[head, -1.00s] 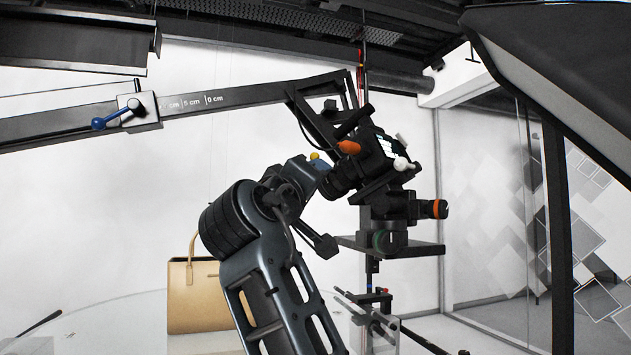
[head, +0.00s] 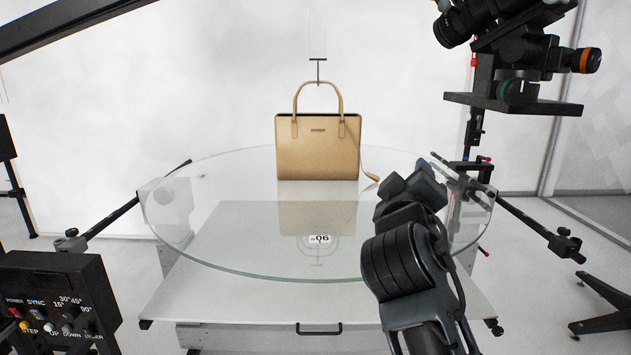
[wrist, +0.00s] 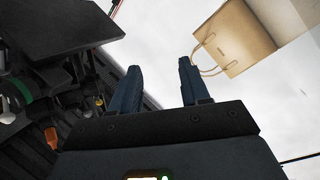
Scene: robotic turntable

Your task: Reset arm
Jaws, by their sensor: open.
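My arm rises from the lower right of the head view, in front of the right side of the glass turntable (head: 240,262). My gripper shows in the wrist view (wrist: 158,82) with its two dark fingers apart and nothing between them. In the head view my gripper's fingers are hidden or too small to make out. A tan handbag (head: 318,150) stands upright at the back of the turntable with its handle up. The bag also shows in the wrist view (wrist: 238,42), to the right of the fingers and apart from them.
A camera rig with a black plate (head: 515,106) hangs at the upper right, above my arm. A control box (head: 60,295) with buttons and a switch stands at the lower left. Bars and stands surround the turntable. The front and left of the glass are clear.

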